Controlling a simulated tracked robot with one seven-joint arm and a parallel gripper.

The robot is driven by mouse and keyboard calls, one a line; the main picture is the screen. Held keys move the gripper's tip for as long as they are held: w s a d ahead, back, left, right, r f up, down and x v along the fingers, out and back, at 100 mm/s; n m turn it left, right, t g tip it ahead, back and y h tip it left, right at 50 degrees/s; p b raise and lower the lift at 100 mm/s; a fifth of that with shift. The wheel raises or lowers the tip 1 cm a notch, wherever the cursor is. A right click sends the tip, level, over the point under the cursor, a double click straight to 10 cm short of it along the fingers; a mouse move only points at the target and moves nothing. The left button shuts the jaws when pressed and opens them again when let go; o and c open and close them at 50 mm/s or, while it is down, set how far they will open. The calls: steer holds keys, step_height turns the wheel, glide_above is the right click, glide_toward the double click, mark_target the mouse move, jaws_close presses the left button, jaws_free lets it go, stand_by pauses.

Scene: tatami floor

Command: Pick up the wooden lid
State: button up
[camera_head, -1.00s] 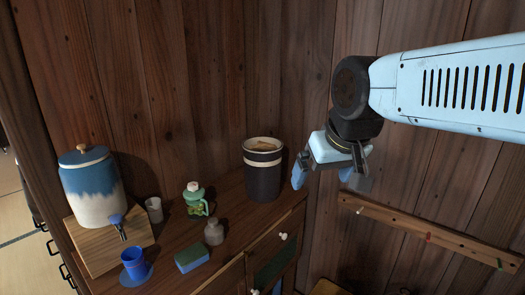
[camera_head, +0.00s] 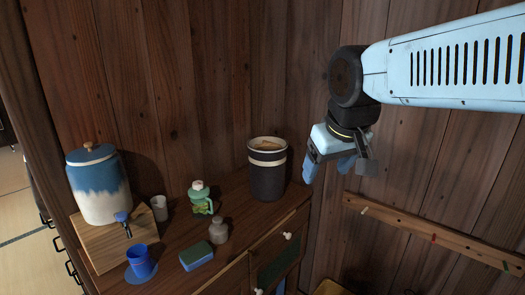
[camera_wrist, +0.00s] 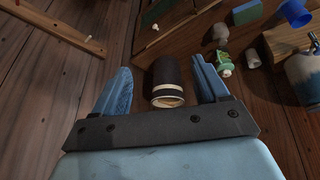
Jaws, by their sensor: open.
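A dark canister with a cream band and pale rim (camera_head: 267,178) stands upright at the right end of the wooden cabinet. A light wooden piece, apparently the wooden lid (camera_head: 267,145), shows within its rim; whether it sits flush or tilted is unclear. My gripper (camera_head: 328,168) is open and empty, to the right of the canister and apart from it. In the wrist view, the canister (camera_wrist: 166,76) appears between my two spread blue fingers, with the wooden lid (camera_wrist: 168,101) facing the camera.
Plank walls stand behind and right, with a peg rail (camera_head: 430,235).

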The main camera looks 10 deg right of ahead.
steer(key=w+n+g+h, duration=0.1)
steer(key=w+n, duration=0.1)
steer(key=w, duration=0.1)
steer(key=w+r+n+g+h, duration=0.1)
steer(key=w+n, duration=0.1)
steer(key=w, duration=0.2)
steer(key=w+r+n+h, duration=0.1)
steer(key=w+n, duration=0.1)
steer(key=w, duration=0.2)
steer(key=shift+w+d+n+g, duration=0.1)
steer(key=shift+d+n+g, duration=0.2)
steer(key=shift+g, duration=0.1)
steer(key=shift+c, duration=0.9)
steer(key=w+a+f+n+g+h, duration=0.15)
steer(key=w+n+h, duration=0.35)
steer(key=w, duration=0.8)
steer(key=n+t+h, duration=0.1)
steer(key=n+h, duration=0.5)
steer(key=n, duration=0.5)
glide_toward(267, 143)
steer(key=x, duration=1)
steer(key=shift+r, duration=0.1)
steer(key=c, duration=1)
steer(key=shift+r, duration=0.15)
steer(key=shift+c, duration=0.2)
